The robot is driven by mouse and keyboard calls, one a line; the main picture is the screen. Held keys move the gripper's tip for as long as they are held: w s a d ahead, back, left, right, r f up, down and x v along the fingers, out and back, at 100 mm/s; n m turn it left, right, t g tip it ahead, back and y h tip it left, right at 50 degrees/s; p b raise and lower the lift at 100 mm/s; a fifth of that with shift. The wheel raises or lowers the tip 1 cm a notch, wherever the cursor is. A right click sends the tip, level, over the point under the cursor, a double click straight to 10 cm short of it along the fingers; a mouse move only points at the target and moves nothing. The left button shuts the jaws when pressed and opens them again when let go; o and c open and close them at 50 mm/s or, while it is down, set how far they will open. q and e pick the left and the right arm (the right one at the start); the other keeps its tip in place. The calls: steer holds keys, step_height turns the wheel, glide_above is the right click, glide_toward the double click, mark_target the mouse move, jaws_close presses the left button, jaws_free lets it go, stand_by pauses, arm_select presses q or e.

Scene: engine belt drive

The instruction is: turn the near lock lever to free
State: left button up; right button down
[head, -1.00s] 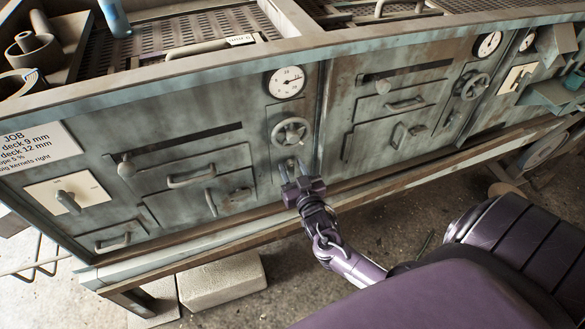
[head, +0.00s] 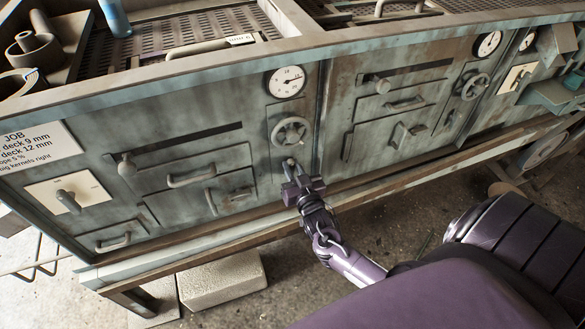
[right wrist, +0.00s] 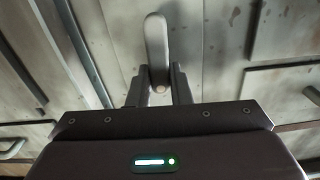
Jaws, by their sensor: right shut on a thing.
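The near lock lever (head: 291,162) is a pale, round-ended bar on a small plate below the near handwheel of the grey-green machine. In the right wrist view the lever (right wrist: 155,42) points up, away from my palm, almost upright in the picture. My right gripper (head: 293,171) comes from below. In the right wrist view its fingers (right wrist: 160,78) are shut on the lever's lower part, one on each side, and the lever's rounded end stands clear beyond them. The fingers hide part of the lever's base. My left gripper is not in view.
The handwheel (head: 291,131) and a dial gauge (head: 286,82) sit above the lever. Drawer-like panels with handles (head: 192,177) lie to the left, and similar ones to the right. A wooden rail (head: 215,235) runs below. A blue cup (head: 115,17) stands on top.

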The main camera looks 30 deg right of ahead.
steer(key=m, duration=0.3)
steer(key=shift+s+d+f+m, duration=0.1)
steer(key=shift+s+d+m, duration=0.05)
steer(key=shift+d+m, duration=0.2)
steer(key=shift+s+d+f+m+p, duration=0.1)
steer(key=shift+d+f+m+p, duration=0.15)
steer(key=shift+m, duration=1.95)
steer(key=shift+w+d+f+m+p, duration=0.1)
steer(key=shift+f+m+p, duration=0.25)
steer(key=shift+m, duration=1.9)
steer(key=shift+s+d+f+m+p, duration=0.1)
steer(key=shift+d+f+m+p, duration=0.2)
steer(key=shift+m, duration=1.9)
steer(key=shift+a+f, duration=0.1)
steer(key=c, duration=1.3)
jaws_free()
